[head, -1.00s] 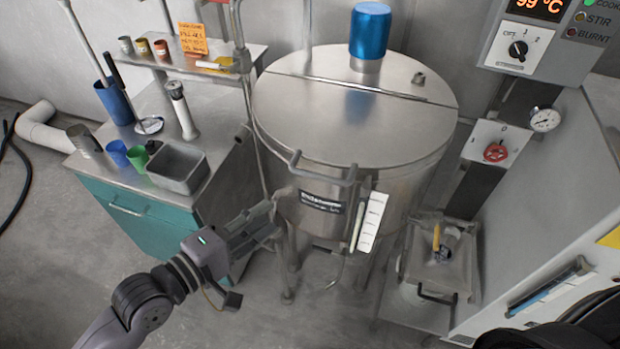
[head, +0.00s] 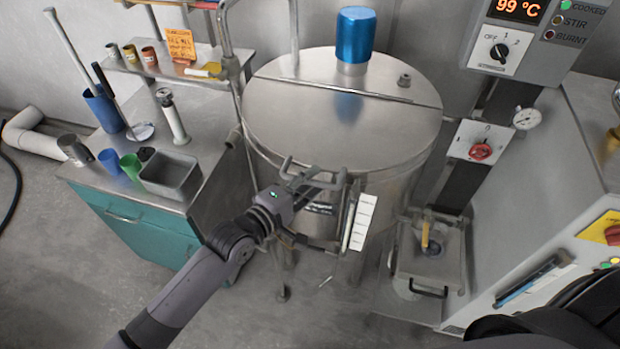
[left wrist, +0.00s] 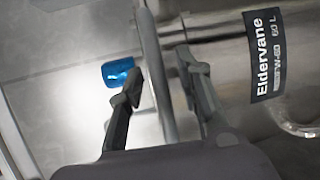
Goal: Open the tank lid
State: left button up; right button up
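The steel tank (head: 390,190) stands in the middle of the head view with its round lid (head: 300,125) closed flat on top. A grey bar handle (head: 338,181) sticks out at the lid's front edge. My left gripper (head: 304,178) is at this handle. In the left wrist view, the left gripper's fingers (left wrist: 162,78) are spread, with the handle bar (left wrist: 152,60) running between them; I see gaps and no clear grip. The lid also shows there on the left (left wrist: 75,70), and the tank wall with its label (left wrist: 263,55) on the right. My right gripper is not in view.
A blue cylinder (head: 355,38) stands at the lid's back. A white scale strip (head: 361,222) is on the tank front. A bench (head: 110,195) with cups and a steel tray (head: 170,175) is left. A control cabinet (head: 530,210) and a small lidded box (head: 428,262) are right.

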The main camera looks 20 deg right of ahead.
pick_arm(q)
jog(key=shift+w+d, duration=0.1)
jog(key=shift+d, duration=0.05)
grip_shut()
dwell(0.4)
dwell(0.5)
